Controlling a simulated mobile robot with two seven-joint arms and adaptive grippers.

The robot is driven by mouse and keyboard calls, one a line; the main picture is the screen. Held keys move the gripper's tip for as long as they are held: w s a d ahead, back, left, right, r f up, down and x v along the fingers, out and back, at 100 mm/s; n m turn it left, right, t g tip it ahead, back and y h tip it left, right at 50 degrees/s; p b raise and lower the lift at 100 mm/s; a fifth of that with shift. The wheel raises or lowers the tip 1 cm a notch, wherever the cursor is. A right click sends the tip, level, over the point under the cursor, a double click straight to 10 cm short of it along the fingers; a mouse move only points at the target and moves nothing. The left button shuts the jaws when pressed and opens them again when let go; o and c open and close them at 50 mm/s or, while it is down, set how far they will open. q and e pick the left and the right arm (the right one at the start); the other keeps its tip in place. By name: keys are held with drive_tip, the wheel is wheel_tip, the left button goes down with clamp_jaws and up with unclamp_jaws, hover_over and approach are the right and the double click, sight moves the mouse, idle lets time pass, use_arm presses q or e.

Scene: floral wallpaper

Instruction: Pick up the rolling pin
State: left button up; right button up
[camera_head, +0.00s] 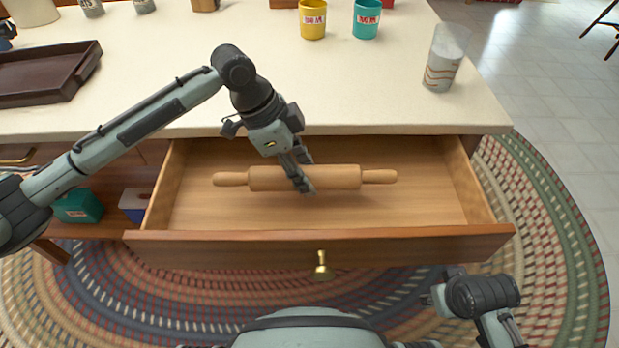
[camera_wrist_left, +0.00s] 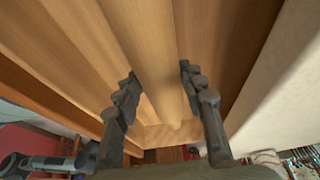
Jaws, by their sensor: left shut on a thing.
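A light wooden rolling pin (camera_head: 335,177) lies lengthwise from left to right in an open wooden drawer (camera_head: 240,212). My left gripper (camera_head: 304,186) reaches down into the drawer at the middle of the pin and is shut on it. In the left wrist view, the pin (camera_wrist_left: 150,45) runs between the two dark fingers (camera_wrist_left: 160,85). I cannot tell whether the pin is clear of the drawer floor. My right arm (camera_head: 480,295) shows at the lower right, outside the drawer; its fingertips are not clear enough to judge.
The pale countertop (camera_head: 360,95) overhangs the back of the drawer. A yellow cup (camera_head: 312,20), a teal cup (camera_head: 366,20), a tall patterned glass (camera_head: 443,62) and a dark tray (camera_head: 45,75) stand on it. The drawer front with its brass knob (camera_head: 321,268) faces me.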

sight(305, 171)
use_arm(q)
drive_tip(key=shift+r+p, duration=0.4)
drive_tip(key=shift+r, duration=4.1)
